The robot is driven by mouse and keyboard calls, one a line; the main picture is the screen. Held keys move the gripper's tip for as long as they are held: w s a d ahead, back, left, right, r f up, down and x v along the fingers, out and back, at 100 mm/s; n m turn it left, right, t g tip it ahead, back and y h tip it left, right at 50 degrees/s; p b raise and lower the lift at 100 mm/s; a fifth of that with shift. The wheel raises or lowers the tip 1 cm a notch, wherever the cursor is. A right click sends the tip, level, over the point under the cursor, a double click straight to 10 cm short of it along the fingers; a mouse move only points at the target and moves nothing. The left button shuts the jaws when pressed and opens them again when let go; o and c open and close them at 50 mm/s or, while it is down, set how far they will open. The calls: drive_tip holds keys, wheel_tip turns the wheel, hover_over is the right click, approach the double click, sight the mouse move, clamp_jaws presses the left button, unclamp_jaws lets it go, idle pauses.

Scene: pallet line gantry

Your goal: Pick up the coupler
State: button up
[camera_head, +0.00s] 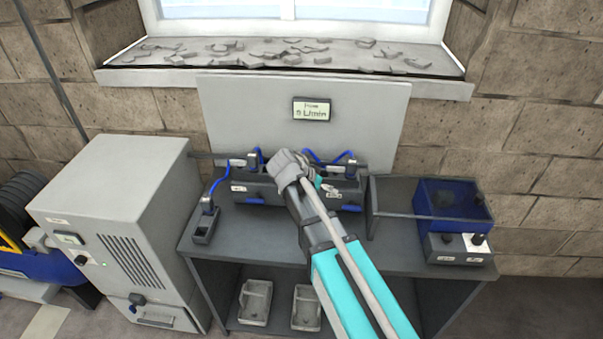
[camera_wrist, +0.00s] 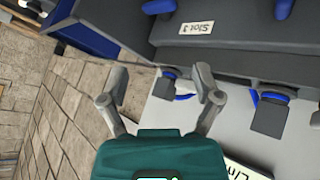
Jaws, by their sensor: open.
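Several dark grey couplers with blue hoses are at the bench; I cannot tell which one is meant. In the head view one (camera_head: 253,160) is at the left of the slotted block (camera_head: 262,192), one (camera_head: 350,168) is at its right, and one (camera_head: 208,206) is in a small holder at the left. In the wrist view, one coupler (camera_wrist: 165,88) shows beyond and between my open fingers, and another (camera_wrist: 269,118) is to the right. My gripper (camera_wrist: 160,90) is open and empty. My arm hides its fingertips in the head view.
The slotted block carries a "Slot 3" label in the wrist view (camera_wrist: 197,28). A grey panel (camera_head: 240,110) stands behind it. A blue bin (camera_head: 450,200) and a grey box (camera_head: 458,250) are at the right. A large grey cabinet (camera_head: 120,215) is at the left.

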drive_tip(key=w+a+r+m+t+h+b, duration=0.1)
drive_tip(key=a+r+t, duration=0.1)
drive_tip(key=a, duration=0.6)
drive_tip(key=w+a+r+m+t+h+b, duration=0.1)
drive_tip(key=w+a+r+m+t, duration=0.1)
drive_tip(key=a, duration=0.7)
drive_tip(key=shift+w+t, duration=0.2)
drive_tip(key=shift+t, duration=0.4)
drive_tip(key=shift+d+r, duration=0.1)
drive_tip(key=b+x, duration=0.3)
drive_tip(key=x, duration=0.4)
drive_tip(key=shift+w+d, duration=0.25)
drive_tip(key=shift+w+d+f, duration=0.25)
drive_tip(key=shift+w+d, duration=0.05)
drive_tip(key=shift+b+x, duration=1.1)
drive_tip(key=shift+x, duration=1.5)
drive_tip(key=shift+w+r, duration=0.15)
